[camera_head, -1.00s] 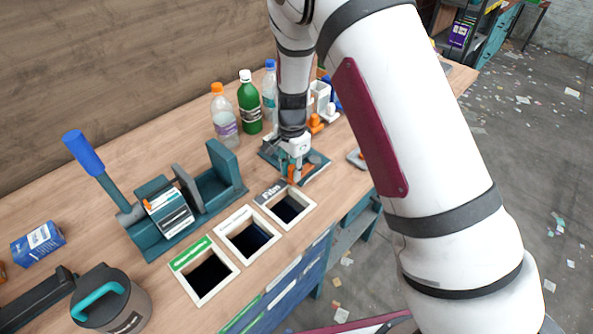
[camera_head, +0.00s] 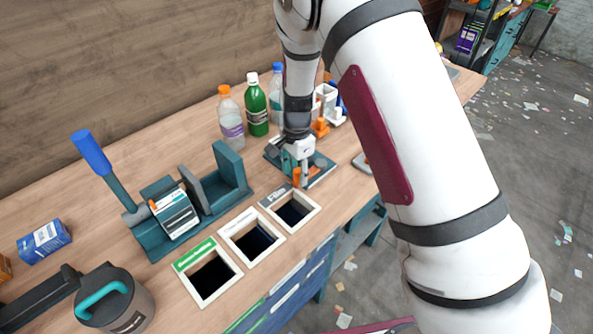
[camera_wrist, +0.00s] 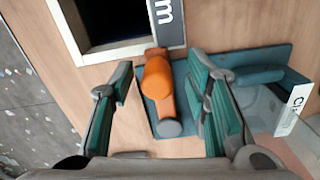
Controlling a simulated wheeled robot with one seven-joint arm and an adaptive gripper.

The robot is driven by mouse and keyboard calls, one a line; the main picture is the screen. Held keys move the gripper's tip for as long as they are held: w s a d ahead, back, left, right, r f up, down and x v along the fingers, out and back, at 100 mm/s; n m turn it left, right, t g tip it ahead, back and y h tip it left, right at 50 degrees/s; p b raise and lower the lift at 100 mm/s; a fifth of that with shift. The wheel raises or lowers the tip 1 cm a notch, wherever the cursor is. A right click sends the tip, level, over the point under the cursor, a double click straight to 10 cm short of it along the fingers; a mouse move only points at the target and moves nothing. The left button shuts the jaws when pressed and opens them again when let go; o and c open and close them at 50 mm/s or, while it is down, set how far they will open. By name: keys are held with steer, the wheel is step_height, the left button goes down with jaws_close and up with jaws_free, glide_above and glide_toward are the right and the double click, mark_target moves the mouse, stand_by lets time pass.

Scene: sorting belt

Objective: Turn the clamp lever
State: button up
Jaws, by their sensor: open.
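The clamp lever (camera_wrist: 160,80) is orange with a rounded knob and a grey pivot end, on a teal base (camera_wrist: 180,70). In the wrist view it lies between my fingers, nearly along them, with clear gaps on both sides. My gripper (camera_wrist: 161,72) is open and holds nothing. In the head view my gripper (camera_head: 301,170) is low over the clamp's teal plate (camera_head: 322,174), beside the orange lever (camera_head: 297,177). My fingers and wrist hide part of the clamp there. A white label (camera_wrist: 293,110) stands at the right in the wrist view.
A framed bin opening labelled "Film" (camera_head: 312,217) is just in front of the clamp. More framed openings (camera_head: 223,234) lie to its left. Bottles (camera_head: 257,108) stand behind. A teal press with a blue handle (camera_head: 90,152) is farther left.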

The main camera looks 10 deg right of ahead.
step_height(320, 180, up, 12)
stand_by(0.5)
stand_by(0.3)
steer(key=s+d+r+n+t+y, duration=0.1)
steer(key=s+d+r+n, duration=0.2)
steer(key=s+r, duration=0.4)
steer(key=s+d+r+n+t, duration=0.1)
steer(key=s+d+r+n, duration=0.2)
steer(key=s+r, duration=0.45)
steer(key=s+d+r+n+t, duration=0.1)
steer(key=s+d+r+n, duration=0.1)
steer(key=s, duration=0.5)
steer(key=s+d+r+n+t+h, duration=0.1)
steer(key=s+d+r+n, duration=0.1)
steer(key=s, duration=0.6)
steer(key=d+n, duration=0.1)
steer(key=n, duration=0.1)
steer(key=shift+r+n+t, duration=0.4)
